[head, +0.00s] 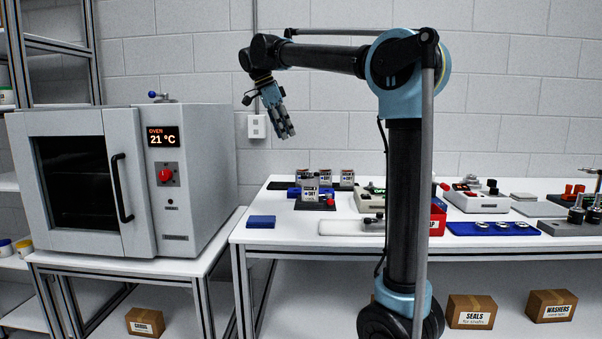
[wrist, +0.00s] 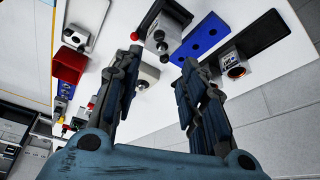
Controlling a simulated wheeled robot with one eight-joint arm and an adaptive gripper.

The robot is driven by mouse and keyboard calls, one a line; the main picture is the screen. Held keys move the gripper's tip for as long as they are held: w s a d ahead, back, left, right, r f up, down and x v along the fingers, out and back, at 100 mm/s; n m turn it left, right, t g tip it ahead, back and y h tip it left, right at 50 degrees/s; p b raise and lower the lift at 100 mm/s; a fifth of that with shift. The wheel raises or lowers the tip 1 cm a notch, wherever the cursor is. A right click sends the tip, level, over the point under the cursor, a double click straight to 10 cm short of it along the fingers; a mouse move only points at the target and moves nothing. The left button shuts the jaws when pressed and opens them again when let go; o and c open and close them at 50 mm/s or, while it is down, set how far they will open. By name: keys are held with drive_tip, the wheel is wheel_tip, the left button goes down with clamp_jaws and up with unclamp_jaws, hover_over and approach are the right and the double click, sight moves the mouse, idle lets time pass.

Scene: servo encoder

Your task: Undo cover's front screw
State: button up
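What looks like this unit shows beyond the fingertips in the wrist view (wrist: 170,22). Its cover and the front screw are too small to tell.
A blue block (head: 261,221) lies near the bench's left corner. An oven (head: 125,180) stands left.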

sight(304, 177)
drive_tip(key=x, duration=1.5)
drive_tip(key=shift+f, duration=0.4)
clamp_jaws()
